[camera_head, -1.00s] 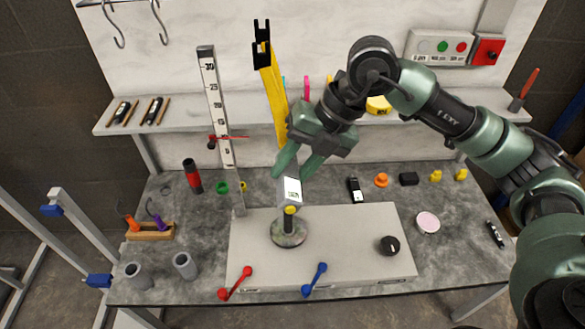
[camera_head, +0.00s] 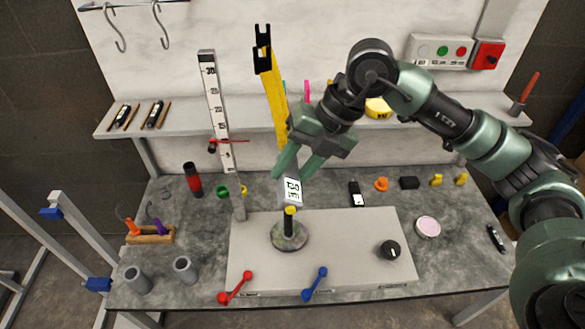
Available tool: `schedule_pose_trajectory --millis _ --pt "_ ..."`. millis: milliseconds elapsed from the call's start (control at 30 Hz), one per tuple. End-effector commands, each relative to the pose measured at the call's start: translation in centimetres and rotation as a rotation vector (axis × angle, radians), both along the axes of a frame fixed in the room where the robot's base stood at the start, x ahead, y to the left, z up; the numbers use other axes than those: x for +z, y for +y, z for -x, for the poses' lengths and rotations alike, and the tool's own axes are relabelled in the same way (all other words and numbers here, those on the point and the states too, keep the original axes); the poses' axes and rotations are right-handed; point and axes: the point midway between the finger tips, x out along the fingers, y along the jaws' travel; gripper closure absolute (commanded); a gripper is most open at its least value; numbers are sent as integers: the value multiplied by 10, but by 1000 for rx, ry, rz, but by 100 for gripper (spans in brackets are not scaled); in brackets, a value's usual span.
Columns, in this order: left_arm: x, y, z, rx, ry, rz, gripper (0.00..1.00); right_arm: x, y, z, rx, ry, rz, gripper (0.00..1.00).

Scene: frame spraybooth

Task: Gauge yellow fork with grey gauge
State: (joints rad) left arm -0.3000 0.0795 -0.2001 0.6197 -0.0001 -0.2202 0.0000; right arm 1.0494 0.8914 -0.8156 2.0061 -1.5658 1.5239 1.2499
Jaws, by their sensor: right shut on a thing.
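The yellow fork (camera_head: 274,100) stands long and upright, slightly tilted, with a black two-pronged end at its top. Its lower end passes behind my right gripper (camera_head: 299,168). My right gripper points down and is shut on the grey gauge (camera_head: 290,191), a small block with a white display of dark digits. The gauge is right above a short black post with a yellow top (camera_head: 289,212) on a round base (camera_head: 289,236). I cannot tell whether gauge and post touch. The fork is behind the gauge and apart from it. My left gripper is not in view.
A light plate (camera_head: 340,250) on the bench carries a black knob (camera_head: 390,249), with red (camera_head: 236,288) and blue (camera_head: 315,284) levers at its front edge. A tall scale (camera_head: 216,110) with a red pointer stands left of the fork. The plate's middle right is clear.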

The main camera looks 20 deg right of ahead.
Motion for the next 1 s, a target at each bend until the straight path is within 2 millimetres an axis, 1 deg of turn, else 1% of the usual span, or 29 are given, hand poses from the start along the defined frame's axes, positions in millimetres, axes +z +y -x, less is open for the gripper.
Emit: schedule_pose_trajectory --millis 567,1000 --pt "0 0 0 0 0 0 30 0 1 2 -1 -2 -1 100" --pt "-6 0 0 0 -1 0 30 0 9 35 1 -2 0 100"
